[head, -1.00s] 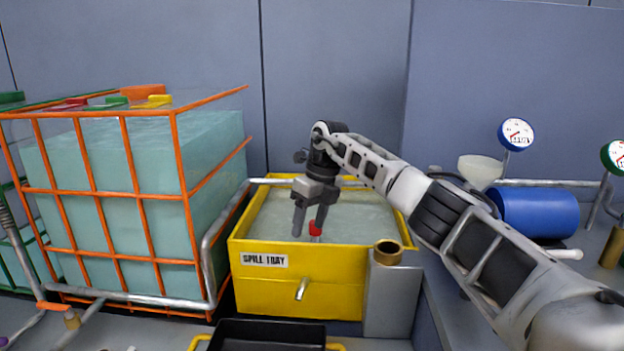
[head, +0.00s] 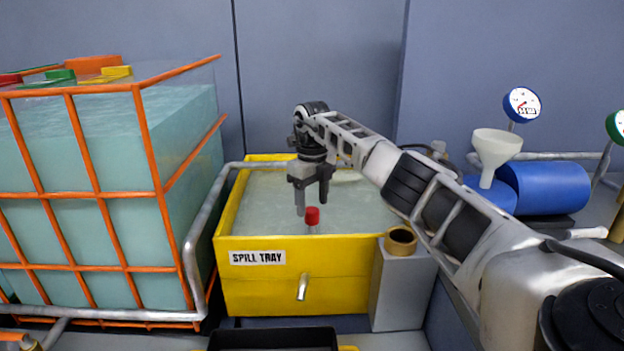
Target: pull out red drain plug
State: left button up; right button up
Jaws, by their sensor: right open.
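The red drain plug (head: 312,215) stands upright on a short pale stem inside the yellow spill tray (head: 262,292), close to its front wall. The tray holds a pale greenish liquid. My right gripper (head: 312,208) reaches in from the right over the tray, fingers pointing down and apart. It is open and empty. Its fingers are close behind and above the plug, and I cannot tell whether either touches it. My left gripper is not in view.
A large liquid tank in an orange cage (head: 150,190) stands at the left, with a grey pipe beside it. A grey block with a brass ring (head: 400,240) stands right of the tray. A black bin (head: 272,340) is in front. A white funnel (head: 496,150) and blue cylinder (head: 545,187) are at the right.

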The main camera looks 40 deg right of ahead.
aim_at(312, 210)
jog(key=shift+w+f, duration=0.1)
jog(key=shift+f, duration=2.7)
jog(key=c, duration=1.1)
jog(key=o, duration=0.3)
jog(key=shift+c, duration=0.5)
jog(key=shift+r, duration=0.35)
jog(key=shift+r+p, duration=2.3)
jog(key=shift+r, duration=0.05)
